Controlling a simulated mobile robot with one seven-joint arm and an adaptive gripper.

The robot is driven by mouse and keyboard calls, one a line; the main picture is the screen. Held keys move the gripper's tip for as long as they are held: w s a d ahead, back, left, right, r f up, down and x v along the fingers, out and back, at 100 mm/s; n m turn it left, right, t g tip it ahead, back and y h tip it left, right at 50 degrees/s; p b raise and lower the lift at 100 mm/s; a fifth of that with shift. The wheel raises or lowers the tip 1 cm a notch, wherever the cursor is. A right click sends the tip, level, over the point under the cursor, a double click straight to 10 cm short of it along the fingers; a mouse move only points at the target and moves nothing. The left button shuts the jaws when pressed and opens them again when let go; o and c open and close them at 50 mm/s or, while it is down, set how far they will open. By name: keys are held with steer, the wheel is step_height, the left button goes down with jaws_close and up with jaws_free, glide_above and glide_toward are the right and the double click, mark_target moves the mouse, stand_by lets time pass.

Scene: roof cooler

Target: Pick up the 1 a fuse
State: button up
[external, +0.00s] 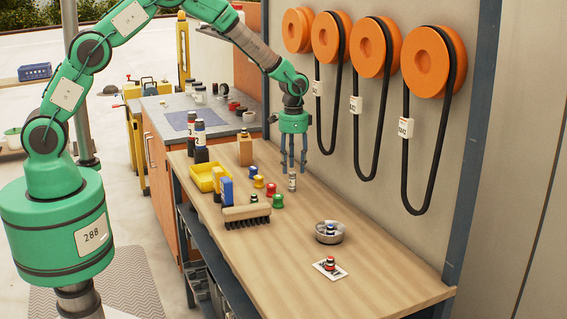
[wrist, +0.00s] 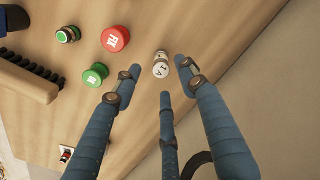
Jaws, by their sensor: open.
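A small whitish cylinder, which looks like the 1 A fuse (external: 292,183), stands upright on the wooden bench near the wall. In the wrist view the fuse (wrist: 160,66) shows dark marks on its face, too small to read surely. My gripper (external: 293,166) points down just above it, fingers apart. In the wrist view my gripper (wrist: 157,72) has the fuse between and a little beyond its fingertips, with clear gaps on either side and nothing held.
Left of the fuse are a red knob (wrist: 115,39), a green knob (wrist: 95,75) and a brush (external: 247,214). A yellow bin (external: 208,178) stands farther left. A metal bowl (external: 330,234) and a white card (external: 342,272) lie nearer. The wall with orange reels (external: 433,62) is close behind.

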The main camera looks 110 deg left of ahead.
mark_target(292, 173)
steer(key=shift+f, duration=0.3)
steer(key=shift+f, duration=0.1)
steer(key=shift+s+a+f+b, duration=0.1)
steer(key=shift+f+b, duration=0.1)
steer(key=shift+f, duration=1.05)
steer(key=shift+s+f+b, duration=0.1)
steer(key=shift+f+b, duration=0.1)
steer(key=shift+f, duration=1.05)
steer(key=shift+w, duration=0.1)
jaws_close()
